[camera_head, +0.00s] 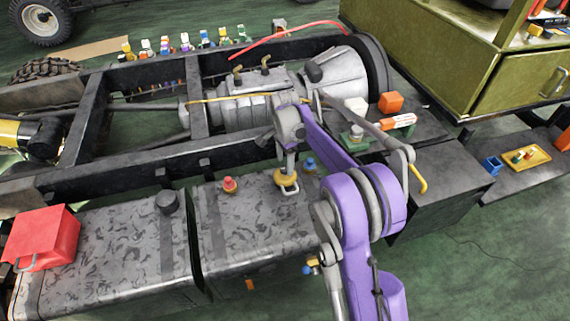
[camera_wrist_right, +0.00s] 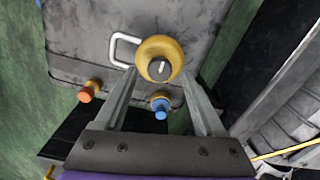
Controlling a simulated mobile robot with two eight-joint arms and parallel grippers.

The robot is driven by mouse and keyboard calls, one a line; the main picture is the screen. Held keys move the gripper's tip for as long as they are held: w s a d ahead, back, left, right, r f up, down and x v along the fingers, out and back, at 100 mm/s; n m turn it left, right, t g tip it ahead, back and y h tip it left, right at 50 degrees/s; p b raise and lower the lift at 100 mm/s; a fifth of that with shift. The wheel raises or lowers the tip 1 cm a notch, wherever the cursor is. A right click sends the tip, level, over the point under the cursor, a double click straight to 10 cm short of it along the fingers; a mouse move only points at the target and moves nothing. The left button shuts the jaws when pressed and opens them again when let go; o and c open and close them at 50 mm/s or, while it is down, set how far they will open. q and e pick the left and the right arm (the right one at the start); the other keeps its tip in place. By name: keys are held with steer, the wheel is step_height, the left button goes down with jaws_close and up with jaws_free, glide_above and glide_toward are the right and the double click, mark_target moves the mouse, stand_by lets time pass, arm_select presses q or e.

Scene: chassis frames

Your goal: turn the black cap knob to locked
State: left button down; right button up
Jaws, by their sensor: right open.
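A dark round knob (camera_wrist_right: 159,69) with a pale pointer line sits in the middle of a round yellow base (camera_wrist_right: 160,52) in the right wrist view. The pointer runs nearly up and down in that picture. The base also shows in the head view (camera_head: 286,180), on top of the grey mottled box, where my gripper hides the knob. My right gripper (camera_wrist_right: 158,76) is open above it, one finger on each side of the knob, holding nothing. I cannot tell whether the fingers touch it. In the head view the right gripper (camera_head: 289,164) points down.
A red button (camera_head: 229,185) and a blue button (camera_head: 310,164) stand beside the yellow base. A white handle (camera_wrist_right: 121,48) projects next to it. A separate black cap (camera_head: 168,201) is on the left box, near a red box (camera_head: 42,238). The dark frame rail runs behind.

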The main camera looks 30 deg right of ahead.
mark_target(285, 168)
arm_select(q)
steer(key=shift+r+p, duration=0.6)
steer(key=shift+r, duration=0.25)
arm_select(e)
step_height(285, 168, up, 9)
steer(key=s+a+r+n+t+p, duration=0.1)
steer(key=s+a+r+n+p, duration=0.2)
steer(key=s+a+r+n, duration=0.3)
steer(key=s+a+r+n+t+p, duration=0.2)
steer(key=s+a+r+n+p, duration=0.15)
steer(key=s, duration=0.45)
arm_select(q)
step_height(285, 168, up, 13)
steer(key=w+p, duration=0.2)
steer(key=p, duration=0.3)
steer(key=shift+t, duration=0.3)
arm_select(e)
steer(key=s+a+n+t, duration=0.1)
steer(key=s+a+n, duration=0.1)
steer(key=s+n, duration=0.2)
steer(key=s+a+f+n+t, duration=0.1)
steer(key=s+a+n, duration=0.2)
steer(key=s, duration=0.8)
steer(key=shift+a+n, duration=0.3)
steer(key=shift+n, duration=0.65)
steer(key=shift+f, duration=0.1)
